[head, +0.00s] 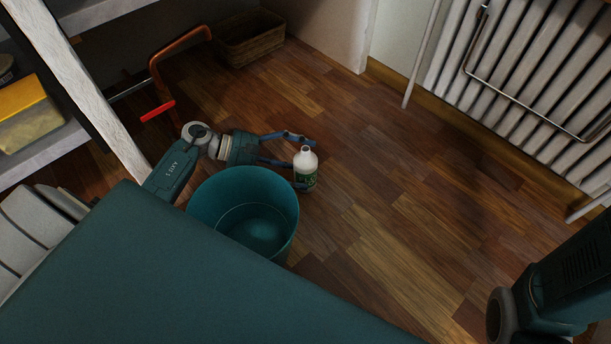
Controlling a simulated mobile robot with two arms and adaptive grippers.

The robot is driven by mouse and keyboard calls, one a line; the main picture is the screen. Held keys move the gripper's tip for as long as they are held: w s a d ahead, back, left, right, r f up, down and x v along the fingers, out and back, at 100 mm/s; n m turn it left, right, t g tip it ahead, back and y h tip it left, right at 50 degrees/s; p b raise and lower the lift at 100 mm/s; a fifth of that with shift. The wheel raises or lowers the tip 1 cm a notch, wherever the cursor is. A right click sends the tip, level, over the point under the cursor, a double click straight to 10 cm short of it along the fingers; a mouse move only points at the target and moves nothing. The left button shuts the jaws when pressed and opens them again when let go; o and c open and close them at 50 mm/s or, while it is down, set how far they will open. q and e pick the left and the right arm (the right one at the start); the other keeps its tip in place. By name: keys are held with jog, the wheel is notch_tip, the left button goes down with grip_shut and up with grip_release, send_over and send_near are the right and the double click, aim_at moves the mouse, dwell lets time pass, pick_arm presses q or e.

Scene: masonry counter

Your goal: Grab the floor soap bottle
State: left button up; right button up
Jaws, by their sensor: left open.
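The soap bottle (305,170) is white with a green label and stands upright on the wooden floor, just right of a teal bucket. My left gripper (304,163) comes in from the left at floor level, behind the bucket. Its blue fingers are open and reach toward the bottle, one behind it and one on its left side. I cannot tell if a finger touches the bottle. My right arm shows at the lower right edge; its gripper is out of view.
The teal bucket (197,205) stands in front of my left gripper. A wicker basket (250,42) sits at the back. A radiator (530,70) lines the right wall. Shelves (70,140) with a yellow item (25,100) stand at left. The floor right of the bottle is clear.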

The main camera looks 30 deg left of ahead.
pick_arm(q)
jog(key=shift+x, duration=0.8)
jog(key=shift+r, duration=0.1)
jog(key=c, duration=1.5)
jog(key=shift+r, duration=0.15)
jog(key=shift+c, duration=0.2)
